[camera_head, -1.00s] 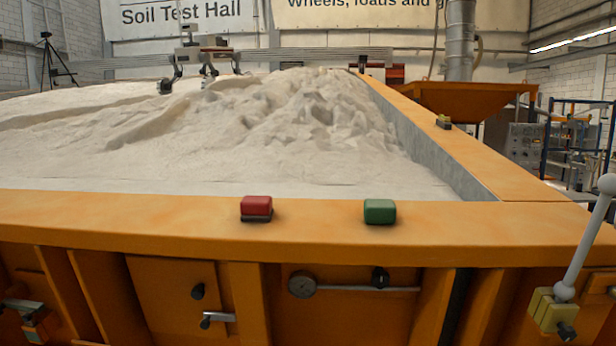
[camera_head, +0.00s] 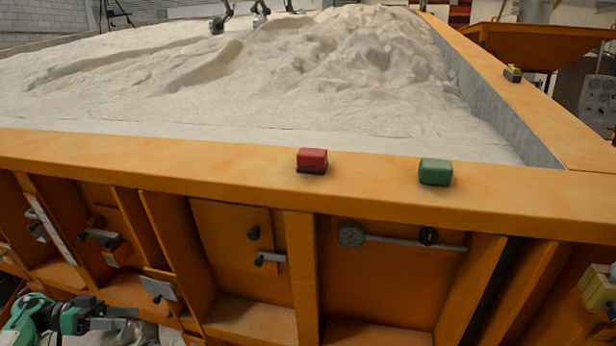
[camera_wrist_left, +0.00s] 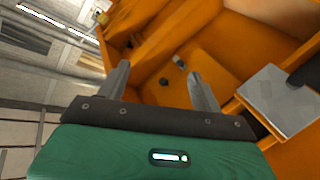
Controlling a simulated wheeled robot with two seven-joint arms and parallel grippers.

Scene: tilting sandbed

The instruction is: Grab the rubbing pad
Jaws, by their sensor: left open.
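Two small blocks lie on the sandbed's orange front rim (camera_head: 240,165). One is a red block with a dark underside (camera_head: 312,160). The other is a plain green block (camera_head: 435,171) to its right. I cannot tell for sure which is the rubbing pad; the red one looks like a pad on a dark base. My left gripper (camera_head: 122,318) is low at the left in the head view, below the rim and well apart from both blocks. In the left wrist view its two fingers (camera_wrist_left: 161,88) are spread with nothing between them. My right gripper is not in view.
Pale sand (camera_head: 230,95) fills the bed behind the rim. The orange front wall has ribs, latches and a round dial with a rod (camera_head: 351,235). A grey plate (camera_wrist_left: 279,98) sticks out near my left gripper. A yellow-and-dark block (camera_head: 512,74) sits on the right rim.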

